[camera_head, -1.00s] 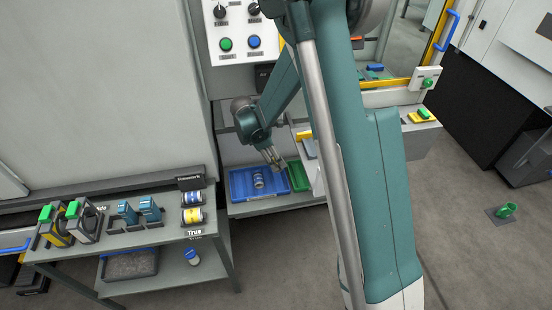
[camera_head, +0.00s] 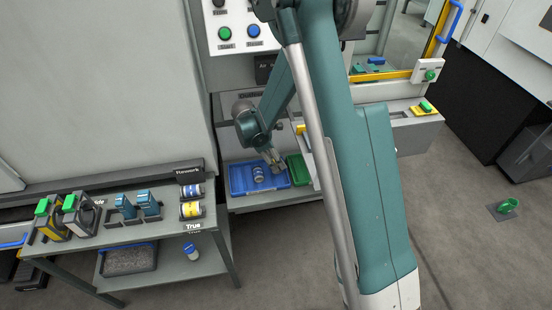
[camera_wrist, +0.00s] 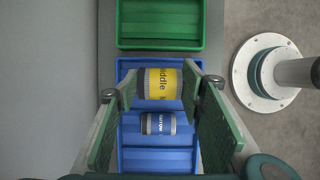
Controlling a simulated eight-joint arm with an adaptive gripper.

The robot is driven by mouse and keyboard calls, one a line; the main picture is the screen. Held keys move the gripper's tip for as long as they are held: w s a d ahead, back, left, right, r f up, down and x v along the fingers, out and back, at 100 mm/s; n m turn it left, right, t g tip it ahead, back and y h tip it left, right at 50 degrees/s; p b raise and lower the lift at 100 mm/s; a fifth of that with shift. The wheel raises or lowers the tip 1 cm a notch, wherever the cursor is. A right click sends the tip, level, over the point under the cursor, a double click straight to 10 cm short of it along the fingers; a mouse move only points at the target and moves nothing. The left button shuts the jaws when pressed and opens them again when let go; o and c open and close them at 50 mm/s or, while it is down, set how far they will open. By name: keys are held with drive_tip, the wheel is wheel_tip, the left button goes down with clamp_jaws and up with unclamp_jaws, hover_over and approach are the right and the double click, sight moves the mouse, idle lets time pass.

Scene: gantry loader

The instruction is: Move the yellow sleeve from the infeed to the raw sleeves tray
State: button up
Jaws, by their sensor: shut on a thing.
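My gripper (camera_wrist: 160,88) is shut on the yellow sleeve (camera_wrist: 162,82), which lies crosswise between the fingertips and reads "Middle". The sleeve has a yellow band and a dark grey end. It is over the blue tray (camera_wrist: 155,160), and the wrist view does not show clearly whether it touches the tray. In the head view, my gripper (camera_head: 276,160) is at the right part of the blue tray (camera_head: 238,181), and the held sleeve is hard to make out there. Which tray is labelled raw sleeves is not readable.
A blue-banded sleeve (camera_wrist: 158,124) lies in the blue tray close to the held one. A green tray (camera_wrist: 160,44) adjoins the blue one. The side table holds a blue-banded sleeve (camera_head: 191,190) and another yellow-banded sleeve (camera_head: 191,209). A control panel stands above the trays.

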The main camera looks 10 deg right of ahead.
drive_tip(key=shift+f+b, duration=1.2)
drive_tip(key=shift+f, duration=0.55)
drive_tip(key=o, duration=1.1)
drive_tip(key=shift+a+r, duration=0.1)
drive_tip(key=shift+v, duration=5.85)
